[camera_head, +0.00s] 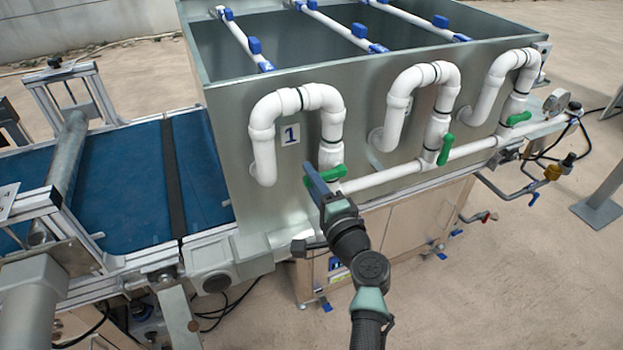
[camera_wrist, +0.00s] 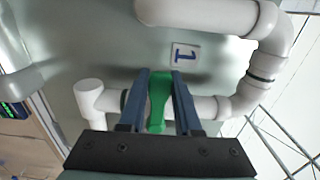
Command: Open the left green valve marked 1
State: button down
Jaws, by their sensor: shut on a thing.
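The left green valve handle (camera_head: 325,175) sits on the white pipe beside the label marked 1 (camera_head: 290,135). In the head view it lies roughly level, partly behind my gripper (camera_head: 318,180). In the wrist view the green handle (camera_wrist: 158,100) stands between the two blue fingers of my gripper (camera_wrist: 160,85), which are shut on it. The label 1 (camera_wrist: 184,57) shows just beyond the fingertips. The part of the valve under the fingers is hidden.
A middle green valve handle (camera_head: 446,149) hangs steeply, and a right one (camera_head: 518,118) lies near level. White bent pipes (camera_head: 262,140) stand out from the grey metal tank (camera_head: 232,150). A blue conveyor belt (camera_head: 130,165) runs at the left.

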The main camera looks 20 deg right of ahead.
jog(key=shift+f+b, duration=0.2)
jog(key=shift+b, duration=0.15)
jog(key=f+n+b, duration=0.1)
jog(key=b, duration=0.2)
jog(key=shift+d+f+n, duration=0.1)
jog(key=shift+f+n, duration=0.05)
jog(key=shift+n, duration=0.15)
jog(key=f+n+b, duration=0.1)
jog(key=n+b, duration=0.1)
jog(key=b, duration=0.2)
jog(key=d+f+n+b, duration=0.1)
jog(key=n+b, duration=0.1)
jog(key=b, duration=0.2)
jog(key=f+n+b, duration=0.1)
jog(key=n+b, duration=0.2)
jog(key=b, duration=0.1)
jog(key=shift+d+f+b, duration=0.1)
jog(key=shift+d+b, duration=0.25)
jog(key=shift+d, duration=0.05)
jog(key=c, duration=0.6)
grip_release()
